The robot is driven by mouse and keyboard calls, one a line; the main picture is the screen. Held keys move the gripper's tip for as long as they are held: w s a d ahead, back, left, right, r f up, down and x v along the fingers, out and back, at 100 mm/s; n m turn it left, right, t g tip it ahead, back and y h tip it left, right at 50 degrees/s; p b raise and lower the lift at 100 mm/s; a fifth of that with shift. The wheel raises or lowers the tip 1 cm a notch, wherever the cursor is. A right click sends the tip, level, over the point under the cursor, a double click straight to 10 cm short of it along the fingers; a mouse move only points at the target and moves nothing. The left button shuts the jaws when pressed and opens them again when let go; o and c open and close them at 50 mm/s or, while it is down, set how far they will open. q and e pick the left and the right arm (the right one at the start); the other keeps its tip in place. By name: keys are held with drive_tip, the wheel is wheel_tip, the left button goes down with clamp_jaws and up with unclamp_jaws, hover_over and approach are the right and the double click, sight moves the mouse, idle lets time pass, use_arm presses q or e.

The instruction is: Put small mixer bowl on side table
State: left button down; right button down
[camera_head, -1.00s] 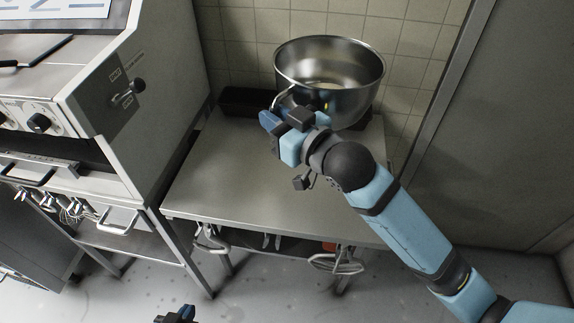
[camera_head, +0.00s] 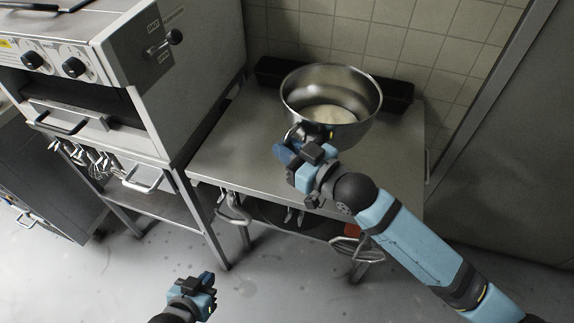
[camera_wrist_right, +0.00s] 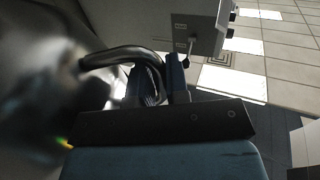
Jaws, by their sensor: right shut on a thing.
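The small mixer bowl (camera_head: 357,112) is a round shiny steel bowl with a pale patch at its bottom. It is upright over the side table (camera_head: 240,130), a steel-topped table; whether its base touches the top I cannot tell. My right gripper (camera_head: 292,143) is shut on the bowl's handle at its near left side. In the right wrist view the handle (camera_wrist_right: 118,54) curves between the fingers (camera_wrist_right: 157,84), with the blurred bowl wall (camera_wrist_right: 40,75) at left. My left gripper (camera_head: 210,283) is low over the floor, apart from everything; its opening is unclear.
A black tray (camera_head: 398,96) stands at the table's back, partly behind the bowl. An oven (camera_head: 150,85) on a stand is left of the table. Whisks (camera_head: 95,160) hang below it. The table's front left is clear. A grey panel (camera_head: 510,150) stands at right.

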drive_tip(key=shift+f, duration=2.75)
drive_tip(key=c, duration=1.5)
unclamp_jaws()
drive_tip(key=shift+f, duration=0.2)
drive_tip(key=o, duration=0.4)
drive_tip(key=shift+r, duration=0.2)
drive_tip(key=v, duration=1.2)
drive_tip(key=shift+b, duration=0.35)
